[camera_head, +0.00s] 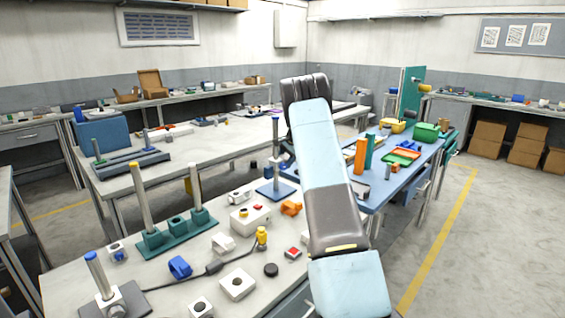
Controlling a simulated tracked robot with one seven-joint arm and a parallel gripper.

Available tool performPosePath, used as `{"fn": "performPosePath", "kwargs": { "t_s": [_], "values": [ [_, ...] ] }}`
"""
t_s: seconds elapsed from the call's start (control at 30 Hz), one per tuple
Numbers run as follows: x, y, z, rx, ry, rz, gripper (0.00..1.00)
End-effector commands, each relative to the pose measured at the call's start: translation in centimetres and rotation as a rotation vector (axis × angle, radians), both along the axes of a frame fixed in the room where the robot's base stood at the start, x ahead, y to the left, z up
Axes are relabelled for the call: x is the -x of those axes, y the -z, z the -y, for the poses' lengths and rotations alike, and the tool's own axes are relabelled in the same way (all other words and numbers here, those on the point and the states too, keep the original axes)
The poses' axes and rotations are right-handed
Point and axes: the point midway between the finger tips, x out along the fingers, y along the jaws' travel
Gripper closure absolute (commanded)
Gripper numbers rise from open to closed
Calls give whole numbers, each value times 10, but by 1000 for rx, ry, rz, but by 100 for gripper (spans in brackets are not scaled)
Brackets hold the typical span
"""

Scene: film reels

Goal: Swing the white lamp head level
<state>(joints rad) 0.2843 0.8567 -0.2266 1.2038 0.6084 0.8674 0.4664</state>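I cannot make out a white lamp head for certain in the head view. Several small white housings lie on the near bench, among them a white block with a dark round opening (238,285), a white bracket (223,243) and a white box with a red button (250,216). My arm rises from the bottom right across the middle of the picture and covers part of the benches. My gripper cannot be made out; the far end of the arm hides what is behind it.
On the near bench (75,277) stand a teal base (177,232) with upright posts, a blue-topped post (97,272), and a yellow part on a black cable (262,238). A blue table (400,180) with trays stands right of my arm. Floor is clear at right.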

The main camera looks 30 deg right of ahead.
Motion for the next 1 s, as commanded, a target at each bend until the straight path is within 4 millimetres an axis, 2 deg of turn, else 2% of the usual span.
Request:
{"fn": "performPosePath", "kwargs": {
  "t_s": [0.03,0.27,0.3,0.5,0.8,1.0],
  "values": [
    [3,0,7,5,7,-2,79],
    [3,1,7,6,6,-3,79],
    [3,1,7,5,6,-3,46],
    [2,1,4,3,4,-3,28],
    [2,-2,2,1,1,-2,28],
    [11,-25,4,2,-1,0,28]
  ]
}}
